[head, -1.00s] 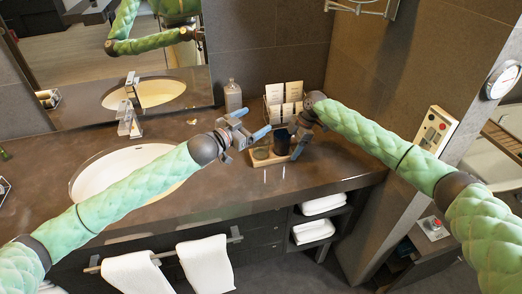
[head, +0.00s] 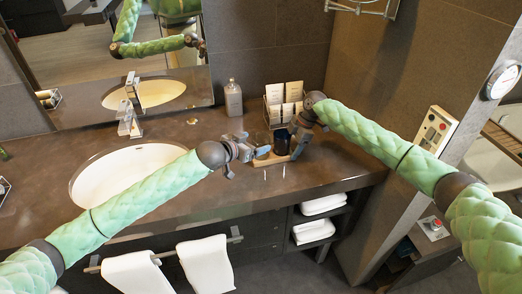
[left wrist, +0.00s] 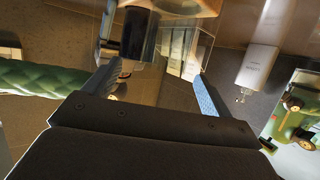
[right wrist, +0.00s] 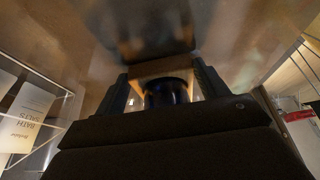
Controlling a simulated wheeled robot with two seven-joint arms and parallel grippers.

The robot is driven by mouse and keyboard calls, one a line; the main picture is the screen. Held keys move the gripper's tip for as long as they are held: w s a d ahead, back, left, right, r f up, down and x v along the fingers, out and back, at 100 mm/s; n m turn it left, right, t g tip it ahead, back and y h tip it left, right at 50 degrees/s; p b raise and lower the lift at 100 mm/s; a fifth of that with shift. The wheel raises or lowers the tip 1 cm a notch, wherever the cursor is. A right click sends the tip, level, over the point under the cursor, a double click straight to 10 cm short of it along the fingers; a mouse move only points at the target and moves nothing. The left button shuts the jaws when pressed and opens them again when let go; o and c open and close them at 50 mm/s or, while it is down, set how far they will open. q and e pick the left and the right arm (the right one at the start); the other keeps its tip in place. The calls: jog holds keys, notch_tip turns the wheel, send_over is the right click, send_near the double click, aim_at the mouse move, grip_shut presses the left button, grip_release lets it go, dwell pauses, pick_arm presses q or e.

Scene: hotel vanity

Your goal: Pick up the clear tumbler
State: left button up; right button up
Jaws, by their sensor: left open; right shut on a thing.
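The clear tumbler (head: 260,156) stands on a small wooden tray (head: 272,162) on the counter, mostly hidden behind my left gripper in the head view. My left gripper (head: 257,147) is open at the tumbler; I cannot tell whether its fingers touch it. In the left wrist view the fingers (left wrist: 152,88) are apart, and the clear glass is hard to make out. A dark blue tumbler (head: 282,141) is beside the clear one, to its right. My right gripper (head: 296,140) is shut on this dark tumbler, which shows between its fingers in the right wrist view (right wrist: 167,92).
A card holder (head: 284,101) with printed cards stands behind the tray. A grey bottle (head: 233,98) stands by the mirror. The sink (head: 120,172) and tap (head: 128,122) are to the left. The counter front is clear.

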aim_at(266, 138)
pick_arm(q)
jog(key=shift+a+f+x, duration=0.15)
jog(key=shift+x, duration=1.2)
jog(key=shift+a+f+x, duration=0.1)
jog(key=shift+x, duration=1.25)
jog(key=c, duration=1.1)
notch_tip(266, 138, up, 10)
jog(key=shift+r, duration=0.1)
jog(key=shift+c, duration=0.2)
pick_arm(e)
jog(key=o, duration=1.1)
